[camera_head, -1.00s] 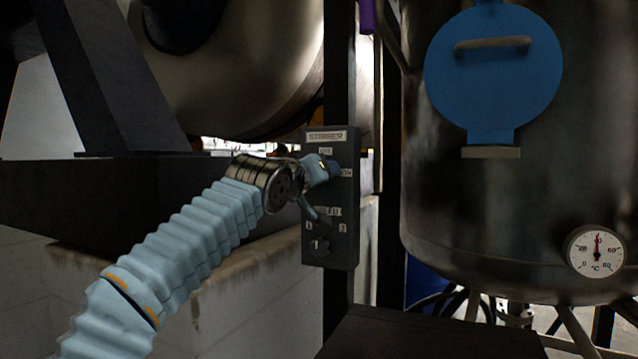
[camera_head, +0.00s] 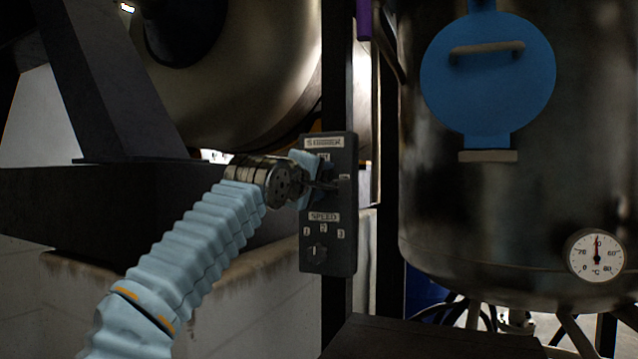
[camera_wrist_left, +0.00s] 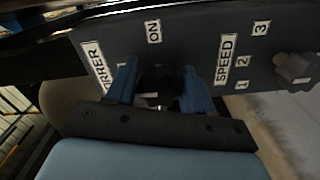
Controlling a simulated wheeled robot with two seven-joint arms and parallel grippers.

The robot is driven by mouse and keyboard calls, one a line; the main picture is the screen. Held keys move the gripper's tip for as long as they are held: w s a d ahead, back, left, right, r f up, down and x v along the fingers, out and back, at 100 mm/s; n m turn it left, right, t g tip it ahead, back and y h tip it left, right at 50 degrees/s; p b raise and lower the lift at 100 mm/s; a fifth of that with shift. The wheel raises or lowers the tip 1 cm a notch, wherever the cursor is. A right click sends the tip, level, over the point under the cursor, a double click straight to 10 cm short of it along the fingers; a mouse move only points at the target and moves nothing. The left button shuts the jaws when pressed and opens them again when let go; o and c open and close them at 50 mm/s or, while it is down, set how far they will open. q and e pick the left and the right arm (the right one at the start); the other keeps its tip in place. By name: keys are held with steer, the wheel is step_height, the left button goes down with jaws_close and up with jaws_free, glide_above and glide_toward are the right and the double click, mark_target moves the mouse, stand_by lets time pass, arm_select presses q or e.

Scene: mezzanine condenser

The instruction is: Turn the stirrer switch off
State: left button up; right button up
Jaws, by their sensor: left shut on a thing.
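The stirrer switch (camera_wrist_left: 157,82) is a dark knob on the upper half of a dark grey control panel (camera_head: 345,258). The ON label (camera_wrist_left: 153,32) is readable there. The switch's exact pointing direction is hidden by the fingers. My right gripper is not in view.
A speed knob (camera_head: 317,253) with labels 1, 2 and 3 sits lower on the same panel. A steel vessel with a blue round cover (camera_head: 488,85) and a dial thermometer (camera_head: 596,256) stands to the right. A dark beam (camera_head: 110,205) lies behind my left arm.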

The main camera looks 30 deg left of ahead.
arm_select(q)
steer(key=shift+n, duration=0.4)
steer(key=o, duration=1)
steer(key=shift+c, duration=0.2)
steer(key=s+d+b, duration=0.1)
steer(key=s+b, duration=0.3)
steer(key=s, duration=0.9)
steer(key=shift+s, duration=0.4)
